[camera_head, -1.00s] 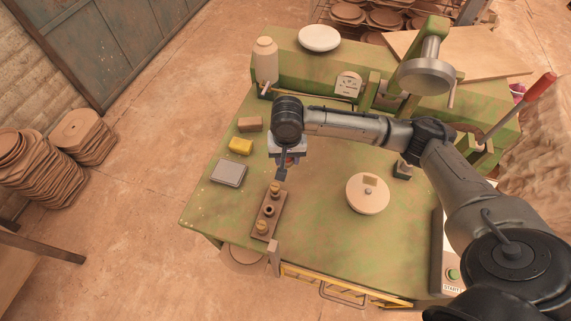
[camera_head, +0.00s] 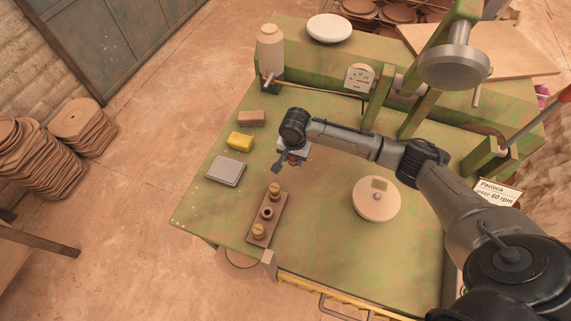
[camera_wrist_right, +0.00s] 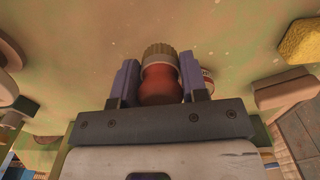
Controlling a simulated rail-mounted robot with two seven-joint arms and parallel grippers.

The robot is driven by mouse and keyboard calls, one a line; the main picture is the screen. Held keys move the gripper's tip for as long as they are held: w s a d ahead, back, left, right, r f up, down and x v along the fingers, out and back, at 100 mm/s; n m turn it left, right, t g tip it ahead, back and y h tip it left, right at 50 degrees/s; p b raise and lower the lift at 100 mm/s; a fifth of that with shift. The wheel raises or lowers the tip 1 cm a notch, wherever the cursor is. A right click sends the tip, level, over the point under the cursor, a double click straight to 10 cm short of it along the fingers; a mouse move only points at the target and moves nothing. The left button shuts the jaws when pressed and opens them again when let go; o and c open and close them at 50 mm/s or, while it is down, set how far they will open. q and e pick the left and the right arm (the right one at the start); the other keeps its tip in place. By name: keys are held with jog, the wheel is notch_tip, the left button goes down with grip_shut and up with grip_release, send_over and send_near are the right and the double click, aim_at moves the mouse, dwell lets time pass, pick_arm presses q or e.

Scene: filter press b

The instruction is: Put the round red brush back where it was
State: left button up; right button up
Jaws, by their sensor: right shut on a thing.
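My right gripper (camera_wrist_right: 158,88) is shut on the round red brush (camera_wrist_right: 160,82), which has a red body, a pale band and tan bristles, seen between the two fingers in the right wrist view. In the head view the right gripper (camera_head: 283,164) is over the green table, just beyond the far end of a brown wooden rack (camera_head: 252,238). Yellowish-topped pieces stand at the rack's far end (camera_head: 275,188) and near end (camera_head: 259,230). Its middle place (camera_head: 267,212) shows a dark round opening. The brush is mostly hidden by the gripper in the head view. My left gripper is not in view.
A grey box (camera_head: 226,170), yellow sponge (camera_head: 239,141) and brown block (camera_head: 251,118) lie left of the gripper. A pale round disc (camera_head: 376,200) lies to the right. The green press (camera_head: 440,80) stands behind. Bare table lies between rack and disc.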

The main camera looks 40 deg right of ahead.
aim_at(286, 168)
jog(key=w+f, duration=0.1)
jog(key=w+a, duration=0.1)
jog(key=shift+w+a+f, duration=0.1)
jog(key=shift+w+f, duration=0.2)
jog(key=shift+f, duration=0.05)
jog(key=shift+f+b, duration=0.4)
jog(key=shift+f, duration=0.1)
jog(key=shift+f+b, duration=0.4)
jog(key=shift+f, duration=1.15)
jog(key=shift+f, duration=0.1)
jog(key=o, duration=0.8)
jog(key=shift+o, duration=0.2)
notch_tip(286, 168, up, 12)
jog(key=p, duration=0.2)
